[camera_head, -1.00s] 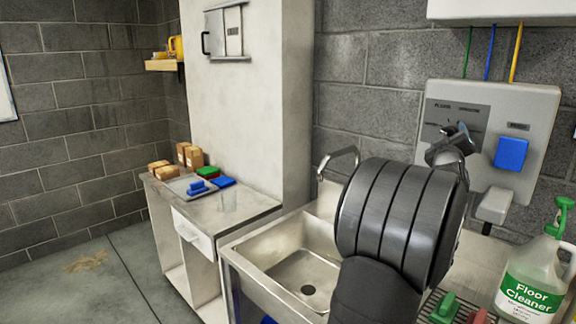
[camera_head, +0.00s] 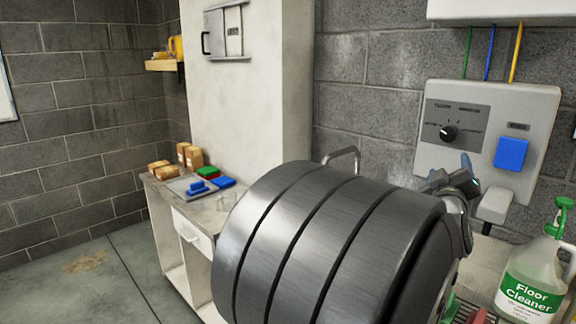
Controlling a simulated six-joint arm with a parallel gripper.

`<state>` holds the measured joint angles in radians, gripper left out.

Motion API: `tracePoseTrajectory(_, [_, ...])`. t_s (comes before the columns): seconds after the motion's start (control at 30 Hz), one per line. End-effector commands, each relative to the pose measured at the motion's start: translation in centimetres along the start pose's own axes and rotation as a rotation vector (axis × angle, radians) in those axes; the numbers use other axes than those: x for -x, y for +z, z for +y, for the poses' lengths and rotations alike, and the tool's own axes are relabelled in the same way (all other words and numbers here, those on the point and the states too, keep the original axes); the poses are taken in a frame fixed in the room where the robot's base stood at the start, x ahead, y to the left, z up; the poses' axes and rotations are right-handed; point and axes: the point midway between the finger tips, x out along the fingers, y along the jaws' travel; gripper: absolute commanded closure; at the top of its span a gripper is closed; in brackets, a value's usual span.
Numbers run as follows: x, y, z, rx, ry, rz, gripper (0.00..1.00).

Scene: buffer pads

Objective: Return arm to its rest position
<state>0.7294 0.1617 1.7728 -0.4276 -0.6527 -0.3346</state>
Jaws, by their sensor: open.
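My arm, a large dark grey ribbed cylinder, fills the lower middle of the view, close to the camera. My gripper (camera_head: 455,183) shows only in part behind the arm's far end, in front of the wall below the grey dispenser panel (camera_head: 488,130). It is open, and no object shows in it. Most of its jaws are hidden by the arm. The sink is almost wholly hidden behind the arm, and only the top of its tap (camera_head: 343,158) shows.
A bottle of floor cleaner (camera_head: 532,275) stands at the lower right, near my arm. Left is a counter (camera_head: 188,210) with small boxes (camera_head: 190,156), a tray and coloured pads (camera_head: 208,172). A blue box (camera_head: 511,153) is on the panel.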

Motion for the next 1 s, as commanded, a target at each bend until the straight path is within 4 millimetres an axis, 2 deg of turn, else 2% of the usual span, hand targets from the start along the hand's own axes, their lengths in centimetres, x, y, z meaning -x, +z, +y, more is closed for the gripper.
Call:
tracePoseTrajectory(0.03, [0.7,0.0,0.0,0.000,0.000,0.000,0.38])
tracePoseTrajectory(0.1, [-1.0,0.0,0.0,0.000,-0.001,0.001,0.38])
tracePoseTrajectory(0.6, [-9.9,0.0,-0.1,0.000,-0.001,0.001,0.38])
tracePoseTrajectory(1.0, [-16.6,0.0,-0.1,-0.001,0.000,0.001,0.38])
